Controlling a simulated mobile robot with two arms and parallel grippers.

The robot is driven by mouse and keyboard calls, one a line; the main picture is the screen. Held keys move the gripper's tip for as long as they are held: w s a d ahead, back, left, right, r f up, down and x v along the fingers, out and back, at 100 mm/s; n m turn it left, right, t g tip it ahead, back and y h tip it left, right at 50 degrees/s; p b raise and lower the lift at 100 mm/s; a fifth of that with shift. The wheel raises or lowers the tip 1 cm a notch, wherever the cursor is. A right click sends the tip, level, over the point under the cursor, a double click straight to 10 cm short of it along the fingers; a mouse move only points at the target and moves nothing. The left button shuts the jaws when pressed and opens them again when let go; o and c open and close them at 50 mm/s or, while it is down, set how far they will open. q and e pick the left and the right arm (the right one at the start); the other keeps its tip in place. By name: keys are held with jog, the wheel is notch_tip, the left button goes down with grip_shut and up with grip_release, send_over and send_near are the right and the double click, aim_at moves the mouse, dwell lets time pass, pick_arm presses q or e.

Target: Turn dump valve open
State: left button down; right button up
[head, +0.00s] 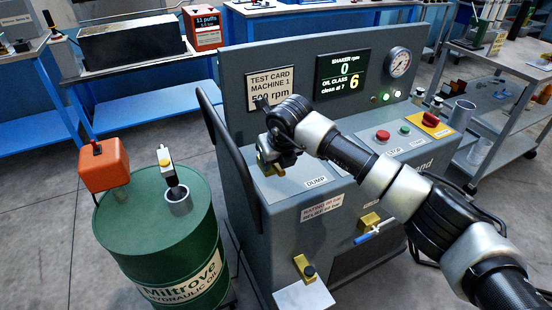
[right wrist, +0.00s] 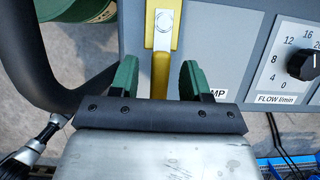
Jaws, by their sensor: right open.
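The dump valve's yellow lever (right wrist: 160,75) shows in the right wrist view, with a silver plate and bolt at its far end. It runs straight toward me between the two green finger pads. My right gripper (right wrist: 158,78) is open around the lever, with a gap on each side. In the head view my right gripper (head: 274,160) is over the left end of the machine's top, beside the DUMP label (head: 316,182). It hides most of the valve there; only a bit of yellow (head: 280,169) shows. My left gripper is not in view.
The grey machine (head: 235,100) has a tall back panel and a dark curved rail (head: 238,160) at its left side. A green oil drum (head: 150,235) stands to the left. A flow knob (right wrist: 303,65) is right of the lever. A blue-handled valve (head: 375,231) is on the front.

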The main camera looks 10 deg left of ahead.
jog(key=v, duration=1.1)
jog(key=shift+b, duration=0.45)
jog(key=shift+f, duration=0.1)
